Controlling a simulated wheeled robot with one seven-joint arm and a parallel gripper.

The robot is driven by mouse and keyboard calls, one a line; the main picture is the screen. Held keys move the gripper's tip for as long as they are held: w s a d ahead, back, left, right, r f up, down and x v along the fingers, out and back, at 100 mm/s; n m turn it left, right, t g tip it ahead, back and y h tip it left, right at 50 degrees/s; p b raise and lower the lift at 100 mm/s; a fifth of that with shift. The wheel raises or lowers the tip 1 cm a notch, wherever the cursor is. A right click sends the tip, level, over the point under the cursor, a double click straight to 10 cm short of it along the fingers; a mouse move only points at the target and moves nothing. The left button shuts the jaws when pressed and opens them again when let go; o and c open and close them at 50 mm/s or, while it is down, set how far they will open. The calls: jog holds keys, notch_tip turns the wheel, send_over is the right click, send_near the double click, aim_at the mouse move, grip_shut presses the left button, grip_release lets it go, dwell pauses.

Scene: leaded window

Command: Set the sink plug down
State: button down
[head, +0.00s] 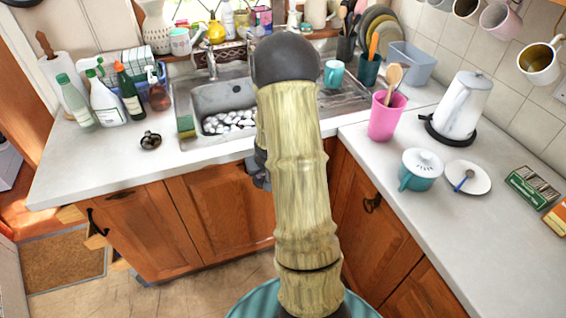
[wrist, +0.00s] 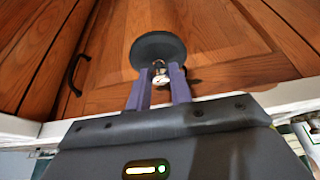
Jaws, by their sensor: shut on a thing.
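The sink plug (wrist: 158,46) is a dark round disc with a small metal fitting in the wrist view. My gripper (wrist: 160,76) is shut on that fitting between its two purple-grey fingers. The plug is held off the surfaces, with a wooden cabinet door behind it. In the head view my arm hides the plug and most of the gripper; only a dark grey part shows beside the arm, in front of the cabinets below the sink. The sink (head: 222,97) holds several whitish rounded things.
The left worktop (head: 95,160) has bottles at its back and a small dark round object (head: 150,140). The right worktop (head: 430,220) holds a pink utensil pot (head: 385,118), a kettle (head: 462,103), a teal lidded pot (head: 420,170) and a saucer (head: 480,178). The left worktop's front is clear.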

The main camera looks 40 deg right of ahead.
jog(key=a+f+n+b, duration=0.1)
jog(key=a+f, duration=0.3)
jog(key=a, duration=0.6)
jog(key=a+f+n+y+b, duration=0.1)
jog(key=a+f+b, duration=0.3)
jog(key=a, duration=0.7)
jog(key=shift+w+f+n, duration=0.4)
jog(key=shift+w+n, duration=0.05)
jog(key=shift+n, duration=0.35)
jog(key=shift+d, duration=0.15)
